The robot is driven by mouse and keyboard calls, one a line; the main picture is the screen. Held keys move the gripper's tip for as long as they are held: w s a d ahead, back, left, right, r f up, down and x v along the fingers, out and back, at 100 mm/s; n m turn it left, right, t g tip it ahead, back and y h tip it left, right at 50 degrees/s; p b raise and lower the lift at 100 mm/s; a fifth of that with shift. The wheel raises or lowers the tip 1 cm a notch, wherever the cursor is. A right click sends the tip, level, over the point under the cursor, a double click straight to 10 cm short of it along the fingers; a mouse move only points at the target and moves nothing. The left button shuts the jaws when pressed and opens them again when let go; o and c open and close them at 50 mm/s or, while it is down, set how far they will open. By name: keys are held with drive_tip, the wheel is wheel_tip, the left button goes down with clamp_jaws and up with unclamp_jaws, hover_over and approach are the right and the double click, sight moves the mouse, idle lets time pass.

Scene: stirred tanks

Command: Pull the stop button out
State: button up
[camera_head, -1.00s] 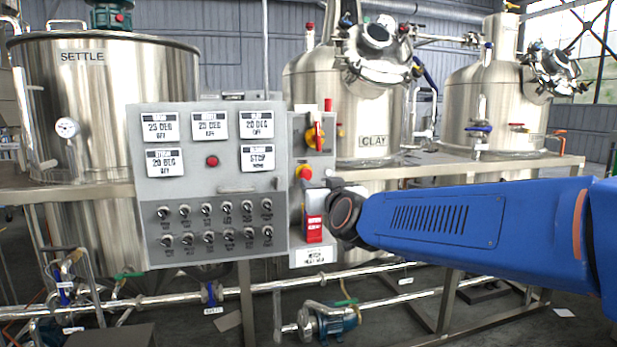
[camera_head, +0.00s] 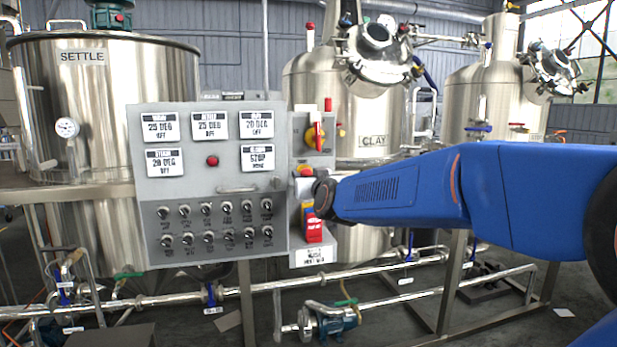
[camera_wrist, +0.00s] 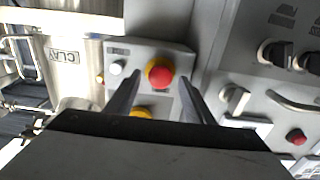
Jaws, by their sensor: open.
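The stop button is a red mushroom head on a yellow collar (camera_wrist: 159,73), on a small grey box beside the main panel. In the wrist view it appears between the tips of my gripper (camera_wrist: 161,80), whose two dark fingers are open on either side of it. I cannot tell whether they touch it or how deep they reach. In the head view only part of the stop button (camera_head: 304,171) shows, just above my wrist. The fingers are hard to make out there.
A red-and-yellow rotary switch (camera_head: 316,136) sits above the stop button. The main control panel (camera_head: 175,200) with knobs, displays and a handle (camera_head: 237,190) stands to the left. Steel tanks, including the CLAY tank (camera_head: 345,115), stand behind. Pipes and a blue pump (camera_head: 335,321) are below.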

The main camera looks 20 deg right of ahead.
clamp_jaws()
drive_tip(key=shift+s+f, duration=0.1)
drive_tip(key=shift+s, duration=0.45)
unclamp_jaws()
drive_tip(key=shift+s, duration=0.15)
drive_tip(key=s, duration=1.7)
drive_tip(key=shift+a, duration=0.3)
drive_tip(key=shift+s, duration=0.1)
